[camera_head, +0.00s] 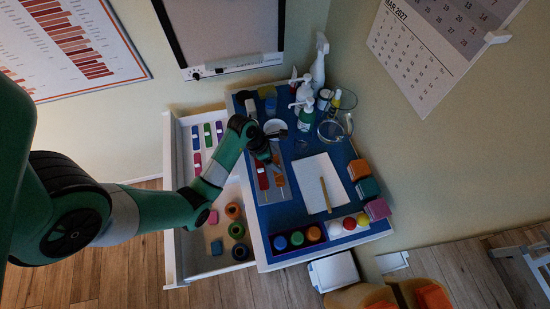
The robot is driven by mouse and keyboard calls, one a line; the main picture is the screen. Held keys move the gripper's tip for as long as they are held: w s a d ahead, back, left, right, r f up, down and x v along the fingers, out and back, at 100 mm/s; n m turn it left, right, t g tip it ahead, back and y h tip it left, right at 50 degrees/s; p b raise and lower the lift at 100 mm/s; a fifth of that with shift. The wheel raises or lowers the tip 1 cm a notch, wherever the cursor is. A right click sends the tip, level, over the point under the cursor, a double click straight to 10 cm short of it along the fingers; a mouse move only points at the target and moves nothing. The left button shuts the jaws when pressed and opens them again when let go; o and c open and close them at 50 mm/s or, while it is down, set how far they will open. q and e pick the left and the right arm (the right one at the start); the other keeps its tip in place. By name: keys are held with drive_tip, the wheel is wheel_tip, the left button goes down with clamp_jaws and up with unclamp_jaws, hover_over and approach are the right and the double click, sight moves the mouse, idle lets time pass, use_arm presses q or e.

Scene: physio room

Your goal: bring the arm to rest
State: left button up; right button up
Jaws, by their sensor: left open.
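My left arm, green with black joints, comes in from the left and reaches across the open drawer (172,240). Its black gripper (272,162) is over the left part of the blue table top (300,205). It is open, and I see nothing held between its fingers. It is above a grey tray (283,196) with a red item (262,178) in it; the view is too small to tell whether they touch. The arm hides part of the drawer. My right gripper is not in view.
The drawer holds coloured pieces and rings (237,230). Bottles (306,105) and a magnifier-like ring (331,131) stand at the back. White paper (315,178) with a pencil (326,195) lies right of the tray.

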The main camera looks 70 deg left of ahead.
use_arm(q)
drive_tip(key=shift+r+p, duration=1)
drive_tip(key=shift+r, duration=0.3)
drive_tip(key=shift+f, duration=0.1)
